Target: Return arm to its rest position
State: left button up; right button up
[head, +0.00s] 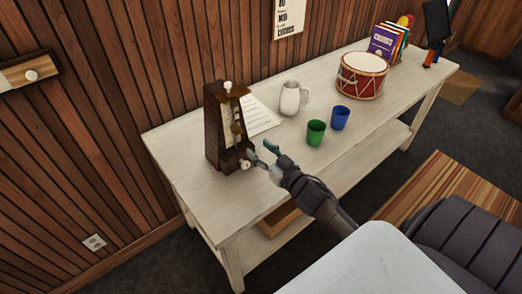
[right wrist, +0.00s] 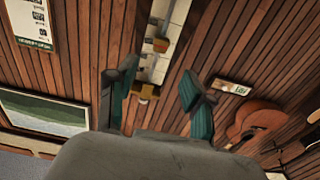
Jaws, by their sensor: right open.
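My right gripper (head: 261,153) is over the table in the head view, beside the lower front of the dark wooden metronome (head: 214,133). Its fingers are spread, with nothing held between them. In the right wrist view the two teal-tipped fingers (right wrist: 163,82) stand apart. The metronome's pale scale (right wrist: 163,60) and a brown weight show beyond the gap between them. From these views I cannot tell whether a finger touches the metronome or its small knob (head: 245,164). My right arm (head: 318,196) reaches in from the lower right. My left gripper is not in view.
The pale table (head: 190,190) also holds a sheet of music (head: 259,121), a white mug (head: 292,98), a green cup (head: 315,132), a blue cup (head: 340,118), a red drum (head: 361,78) and books (head: 384,42). A wood-panelled wall (head: 130,70) stands behind. The table's near left corner is clear.

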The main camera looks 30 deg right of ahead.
dwell(0.3)
jog(key=s+a+f+g, duration=0.2)
jog(key=s+a+g, duration=0.25)
jog(key=s, duration=0.45)
jog(key=s+a+f+n+g+h, duration=0.1)
jog(key=s+a+f+g, duration=0.3)
jog(key=s, duration=0.5)
jog(key=s+a+f+g, duration=0.1)
jog(key=s+a+g, duration=0.4)
jog(key=s, duration=0.4)
notch_tip(320, 180, down, 27)
jog(key=s+g+b, duration=0.1)
jog(key=g, duration=0.1)
jog(key=s+d+f, duration=0.2)
jog(key=s+f, duration=0.6)
jog(key=s+d+f+g, duration=0.1)
jog(key=s+f, duration=0.8)
jog(key=shift+s+d+f+n+b, duration=0.15)
jog(key=shift+d+f+n+b, duration=0.2)
jog(key=shift+b, duration=0.1)
jog(key=shift+g, duration=0.25)
